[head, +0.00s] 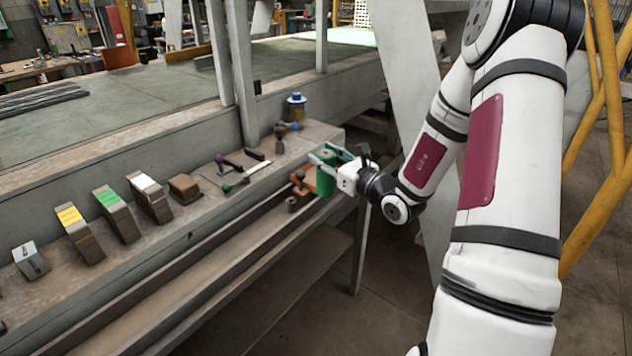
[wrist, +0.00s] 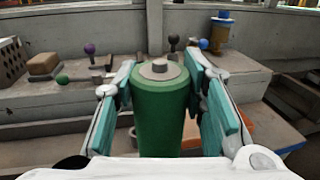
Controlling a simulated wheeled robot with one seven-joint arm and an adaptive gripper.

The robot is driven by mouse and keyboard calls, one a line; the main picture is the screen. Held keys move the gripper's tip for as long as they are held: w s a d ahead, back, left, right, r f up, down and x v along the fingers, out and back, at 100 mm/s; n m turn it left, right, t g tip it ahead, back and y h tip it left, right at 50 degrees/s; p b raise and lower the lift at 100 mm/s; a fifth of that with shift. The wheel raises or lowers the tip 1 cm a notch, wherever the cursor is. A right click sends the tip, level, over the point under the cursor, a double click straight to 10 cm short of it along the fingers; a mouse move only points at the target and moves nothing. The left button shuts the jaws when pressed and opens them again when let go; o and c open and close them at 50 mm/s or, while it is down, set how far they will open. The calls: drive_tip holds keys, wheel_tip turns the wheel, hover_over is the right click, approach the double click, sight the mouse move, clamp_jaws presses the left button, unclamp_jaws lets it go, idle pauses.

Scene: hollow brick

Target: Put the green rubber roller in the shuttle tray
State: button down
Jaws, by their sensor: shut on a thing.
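The green rubber roller (head: 325,180) is a dark green upright cylinder with a grey hub on top. My gripper (head: 330,157) is shut on it, with teal finger pads on either side. In the wrist view the roller (wrist: 160,110) stands upright between the fingers (wrist: 160,70). An orange piece (head: 304,181) is just left of the roller in the head view, and partly behind the right finger in the wrist view (wrist: 252,133). I cannot tell if it is the shuttle tray. The roller's underside is hidden, so its contact with anything below cannot be told.
Small knobbed levers (head: 232,178) and a blue-capped yellow bottle (head: 296,106) stand near the gripper. A long trough (head: 200,262) runs along the front.

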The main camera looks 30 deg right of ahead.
drive_tip(key=shift+w+a+r, duration=0.15)
drive_tip(key=shift+w+a, duration=0.05)
drive_tip(key=shift+w, duration=0.05)
drive_tip(key=w+d+f, duration=0.2)
drive_tip(key=w+d, duration=0.1)
drive_tip(key=w, duration=0.3)
drive_tip(key=w+d+f, duration=0.3)
drive_tip(key=w+d, duration=0.1)
drive_tip(key=w, duration=0.3)
drive_tip(key=shift+d, duration=0.3)
drive_tip(key=shift+w+f+b, duration=0.1)
drive_tip(key=shift+f+b, duration=0.1)
drive_tip(key=shift+b, duration=0.15)
drive_tip(key=c, duration=1.1)
unclamp_jaws()
drive_tip(key=shift+o, duration=0.5)
